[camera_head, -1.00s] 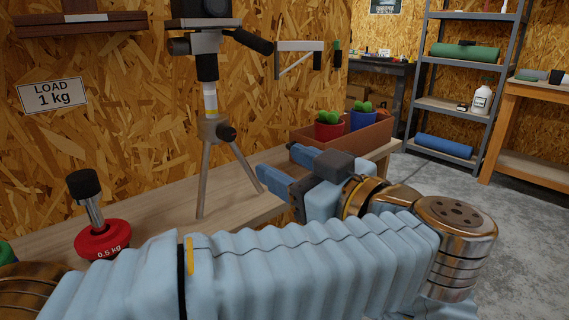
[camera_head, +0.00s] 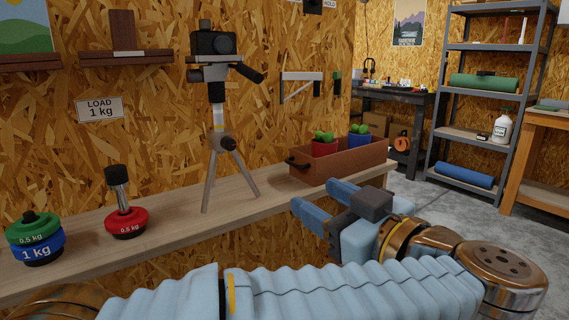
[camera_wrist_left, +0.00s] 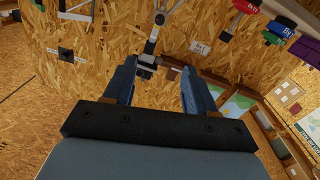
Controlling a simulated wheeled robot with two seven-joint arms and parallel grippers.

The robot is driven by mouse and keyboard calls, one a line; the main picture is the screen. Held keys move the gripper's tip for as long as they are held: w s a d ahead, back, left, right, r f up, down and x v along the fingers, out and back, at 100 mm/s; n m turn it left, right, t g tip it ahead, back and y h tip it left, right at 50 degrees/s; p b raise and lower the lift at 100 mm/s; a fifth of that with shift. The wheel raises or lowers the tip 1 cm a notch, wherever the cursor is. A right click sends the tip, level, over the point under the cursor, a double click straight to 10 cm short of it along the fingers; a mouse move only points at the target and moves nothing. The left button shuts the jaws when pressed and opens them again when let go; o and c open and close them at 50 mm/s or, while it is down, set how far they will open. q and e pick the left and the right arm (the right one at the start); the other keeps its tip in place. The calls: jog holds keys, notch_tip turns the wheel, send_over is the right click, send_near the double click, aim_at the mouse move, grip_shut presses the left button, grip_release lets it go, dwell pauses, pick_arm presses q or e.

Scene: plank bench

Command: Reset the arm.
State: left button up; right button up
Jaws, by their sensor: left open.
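My left gripper (camera_head: 318,202) is open and empty in the head view. It is in front of the plank bench (camera_head: 185,207), below the brown planter box. My left arm, in a pale blue sleeve, crosses the bottom of the head view. In the left wrist view the two blue fingers (camera_wrist_left: 158,88) stand apart with nothing held between them. My right gripper is not in view.
A camera on a tripod (camera_head: 217,120) stands on the bench. Left of it are a red 0.5 kg weight (camera_head: 126,224) and stacked green and blue weights (camera_head: 38,243). The brown box (camera_head: 340,161) holds two potted cacti. Metal shelves (camera_head: 480,130) stand at the right.

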pick_arm(q)
jog(key=w+a+f+m+t+h, duration=0.1)
jog(key=w+f+m+t+h, duration=0.35)
jog(key=w+f, duration=1.35)
jog(key=w+a+f+m+g+h, duration=0.1)
jog(key=a+f+m+g+h, duration=0.15)
jog(key=f, duration=0.75)
jog(key=w+a+f+m+g+h, duration=0.2)
jog(key=f+g+h, duration=0.15)
jog(key=f, duration=0.75)
jog(key=s+a+f+g+h, duration=0.1)
jog(key=s+a+f+g, duration=0.3)
jog(key=f, duration=0.5)
jog(key=s+a+f+g+h, duration=0.1)
jog(key=s+a+f+g, duration=0.15)
jog(key=s+f, duration=0.55)
jog(key=s+a+f+n+g+h, duration=0.1)
jog(key=s+a+f+g, duration=0.1)
jog(key=s+f, duration=0.3)
jog(key=s+a+f+g, duration=0.2)
jog(key=s+f+g, duration=0.2)
jog(key=s, duration=0.9)
jog(key=shift+f+n+h, duration=0.35)
jog(key=shift+f+n, duration=0.05)
jog(key=shift+f, duration=0.15)
jog(key=shift+w, duration=0.1)
